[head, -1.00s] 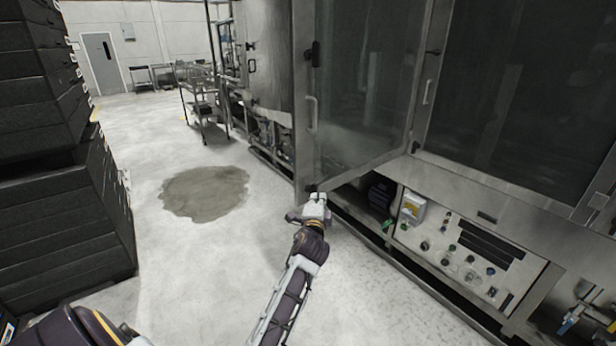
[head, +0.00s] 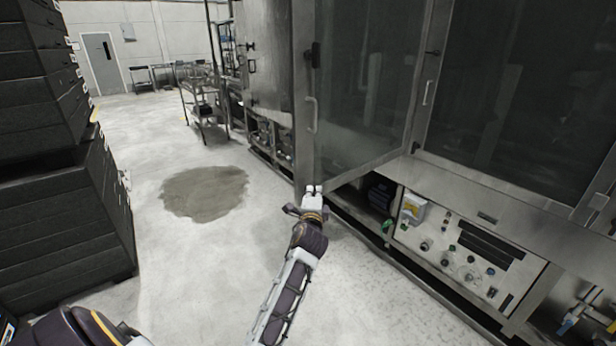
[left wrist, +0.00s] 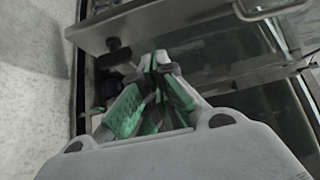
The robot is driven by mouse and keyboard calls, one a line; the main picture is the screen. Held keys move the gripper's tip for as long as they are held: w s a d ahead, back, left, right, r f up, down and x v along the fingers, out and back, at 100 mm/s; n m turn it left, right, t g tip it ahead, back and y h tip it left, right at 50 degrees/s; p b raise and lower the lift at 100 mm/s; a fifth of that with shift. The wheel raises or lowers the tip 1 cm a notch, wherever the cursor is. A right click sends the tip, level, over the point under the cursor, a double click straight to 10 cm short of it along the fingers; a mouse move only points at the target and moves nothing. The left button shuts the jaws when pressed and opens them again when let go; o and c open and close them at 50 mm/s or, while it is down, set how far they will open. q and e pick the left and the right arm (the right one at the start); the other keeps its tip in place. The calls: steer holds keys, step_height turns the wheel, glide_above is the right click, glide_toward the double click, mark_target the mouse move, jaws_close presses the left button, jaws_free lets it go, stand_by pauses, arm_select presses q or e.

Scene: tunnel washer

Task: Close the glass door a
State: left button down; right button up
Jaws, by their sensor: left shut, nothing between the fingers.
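The glass door (head: 362,85) stands open, swung out from the steel washer. It has a metal frame and a vertical bar handle (head: 311,115). My left gripper (head: 314,188) is at the lower free corner of the door, fingers shut and empty. In the left wrist view the shut fingers (left wrist: 157,62) with green pads are close to the door's lower frame (left wrist: 165,25), and the handle (left wrist: 275,8) shows at the top. I cannot tell whether the fingers touch the door. My right gripper is not in view.
A closed glass panel (head: 520,95) is to the right, above a control panel (head: 465,255) with knobs. Stacked black crates (head: 60,220) stand at the left. A metal trolley (head: 203,105) stands farther back. The floor between is clear, with a dark stain (head: 203,193).

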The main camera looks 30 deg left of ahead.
mark_target(309, 168)
arm_select(q)
steer(key=x, duration=0.3)
steer(key=s+a+p+x, duration=0.1)
steer(key=x, duration=0.3)
steer(key=a+p+x, duration=0.1)
steer(key=x, duration=0.3)
steer(key=shift+s+a+r, duration=0.1)
steer(key=shift+a, duration=0.1)
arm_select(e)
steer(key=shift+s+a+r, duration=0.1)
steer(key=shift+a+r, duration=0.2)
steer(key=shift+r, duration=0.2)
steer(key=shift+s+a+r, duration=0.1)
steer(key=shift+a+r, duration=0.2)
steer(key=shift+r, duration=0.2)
arm_select(q)
steer(key=shift+a, duration=0.1)
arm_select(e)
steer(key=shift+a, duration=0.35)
